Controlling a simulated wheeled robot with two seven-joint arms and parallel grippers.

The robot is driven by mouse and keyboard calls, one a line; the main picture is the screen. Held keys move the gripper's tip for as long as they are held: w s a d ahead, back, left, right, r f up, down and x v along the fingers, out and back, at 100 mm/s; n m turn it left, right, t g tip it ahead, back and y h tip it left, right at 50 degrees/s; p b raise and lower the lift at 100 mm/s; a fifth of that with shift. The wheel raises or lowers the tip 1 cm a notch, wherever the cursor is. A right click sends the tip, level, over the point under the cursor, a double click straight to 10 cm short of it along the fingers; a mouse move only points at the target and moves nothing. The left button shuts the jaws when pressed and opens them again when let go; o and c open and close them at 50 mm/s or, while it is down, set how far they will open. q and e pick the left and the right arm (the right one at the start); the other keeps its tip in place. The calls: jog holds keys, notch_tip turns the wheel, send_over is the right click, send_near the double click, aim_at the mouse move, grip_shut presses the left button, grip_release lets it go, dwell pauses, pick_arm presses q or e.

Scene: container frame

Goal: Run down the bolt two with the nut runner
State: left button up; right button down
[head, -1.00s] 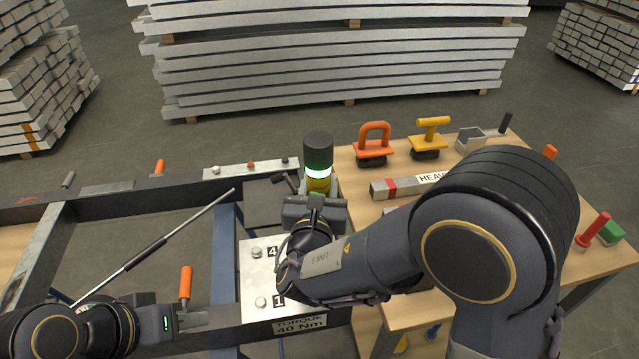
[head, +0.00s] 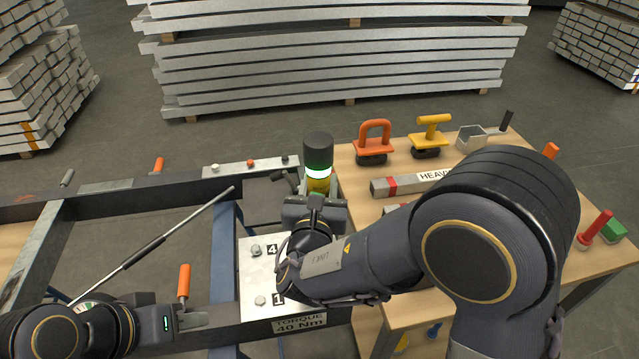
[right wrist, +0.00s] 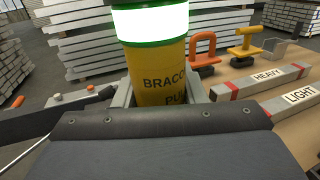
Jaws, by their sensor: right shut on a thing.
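My right gripper (head: 317,192) is shut on the nut runner (head: 317,155), an upright tool with a dark cap, a glowing white-green ring and a yellow body. In the right wrist view the yellow body (right wrist: 160,75) stands between the gripper's fingers. Its lower end is hidden behind my wrist. It stands at the far right of the white bolt plate (head: 250,275). Bolts beside the labels 4 (head: 256,250) and 1 (head: 260,300) show; bolt two is hidden behind my right arm. My left gripper (head: 190,319) is at the frame's front beam, by an orange handle (head: 184,282); its finger gap is unclear.
A wooden table (head: 350,175) at the right bears an orange handled tool (head: 373,148), a yellow one (head: 431,140) and a bar marked HEAVY (head: 405,184). A thin rod (head: 190,218) slants over the frame's opening. Stacked beams (head: 340,70) stand behind.

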jog(key=shift+f+b, duration=0.8)
jog(key=shift+b, duration=0.05)
dwell(0.6)
jog(key=shift+b, duration=0.35)
dwell(0.7)
jog(key=shift+r, duration=0.1)
